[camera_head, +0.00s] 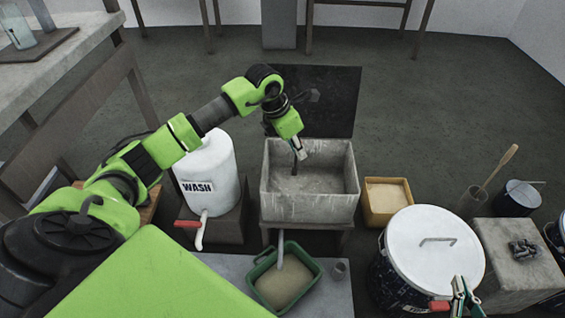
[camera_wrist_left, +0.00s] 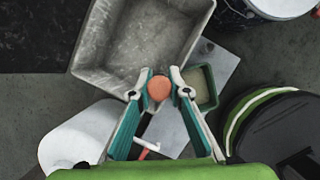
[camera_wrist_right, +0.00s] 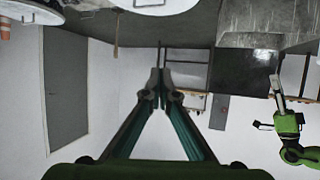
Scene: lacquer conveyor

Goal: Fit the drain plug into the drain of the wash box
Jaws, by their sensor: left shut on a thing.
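The wash box (camera_head: 330,208) is an open grey, scuffed tub in the middle of the head view. It also shows at the top of the left wrist view (camera_wrist_left: 92,62). My left gripper (camera_head: 299,152) points down over the back left part of the box. In the left wrist view its fingers are shut on the drain plug (camera_wrist_left: 159,88), which shows as a round orange top between the tips. I cannot make out the drain hole. My right gripper (camera_head: 462,292) is by the front right edge of the white lid; its tips meet with nothing between them in the right wrist view (camera_wrist_right: 160,75).
A white WASH container (camera_head: 207,165) with a red-handled tap stands left of the box. A green tray (camera_head: 311,268) sits below a pale pipe (camera_head: 281,248) in front. A yellow tray (camera_head: 405,205) and a white-lidded drum (camera_head: 415,228) stand to the right.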

